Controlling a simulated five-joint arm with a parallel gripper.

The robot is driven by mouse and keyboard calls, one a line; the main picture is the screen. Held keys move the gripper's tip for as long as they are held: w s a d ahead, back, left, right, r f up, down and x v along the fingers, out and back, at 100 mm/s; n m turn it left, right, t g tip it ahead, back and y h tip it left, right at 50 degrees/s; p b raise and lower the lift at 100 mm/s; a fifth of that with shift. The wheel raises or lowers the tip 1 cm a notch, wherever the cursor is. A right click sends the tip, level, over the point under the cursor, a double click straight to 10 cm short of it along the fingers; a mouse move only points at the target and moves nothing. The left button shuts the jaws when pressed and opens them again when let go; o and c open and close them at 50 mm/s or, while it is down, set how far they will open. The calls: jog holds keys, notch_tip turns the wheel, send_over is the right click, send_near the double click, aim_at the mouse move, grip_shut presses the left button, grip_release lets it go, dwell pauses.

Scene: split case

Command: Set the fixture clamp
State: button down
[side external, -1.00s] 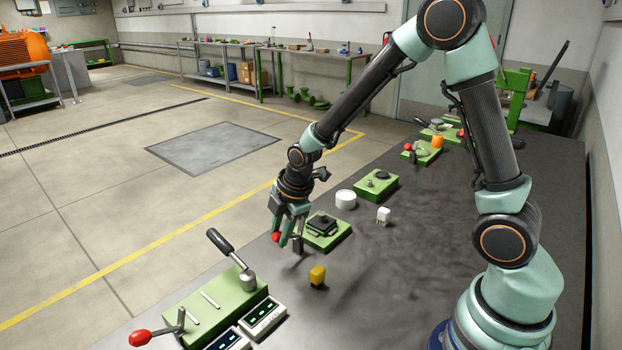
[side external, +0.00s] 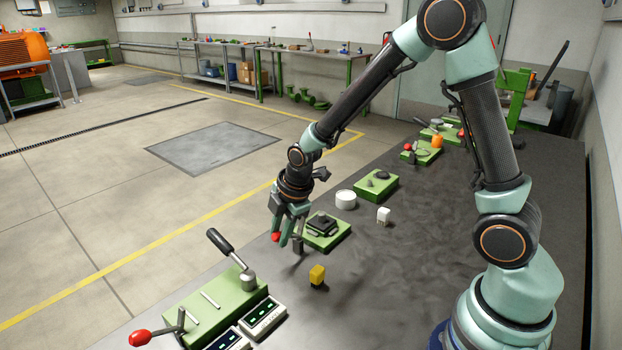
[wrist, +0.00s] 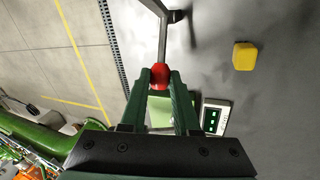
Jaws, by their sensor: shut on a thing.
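My gripper (side external: 284,238) is shut on a red ball knob (side external: 275,237), low at the left edge of the dark bench. In the wrist view the knob (wrist: 160,75) sits between the two green fingertips (wrist: 160,80). A grey metal rod (wrist: 162,40) runs from the knob to a dark pivot piece (wrist: 178,16), forming a lever. A green fixture base (side external: 338,238) with a dark stepped block (side external: 323,224) on top stands just right of the gripper. My fingers partly hide the lever in the side view.
A yellow block (side external: 317,275) stands in front of the fixture. Behind are a white cylinder (side external: 345,199), a white block (side external: 383,215) and another green base (side external: 376,190).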

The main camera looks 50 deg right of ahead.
jog(key=shift+s, duration=0.1)
jog(key=shift+d+r+m, duration=0.3)
jog(key=shift+d+r, duration=0.1)
jog(key=shift+d, duration=0.05)
jog(key=c, duration=0.6)
grip_release()
jog(key=shift+c, duration=0.2)
jog(key=shift+s+r, duration=0.1)
jog(key=shift+r, duration=0.55)
jog(key=v, duration=1)
jog(key=shift+s+r, duration=0.2)
jog(key=shift+r, duration=0.15)
jog(key=shift+a, duration=0.1)
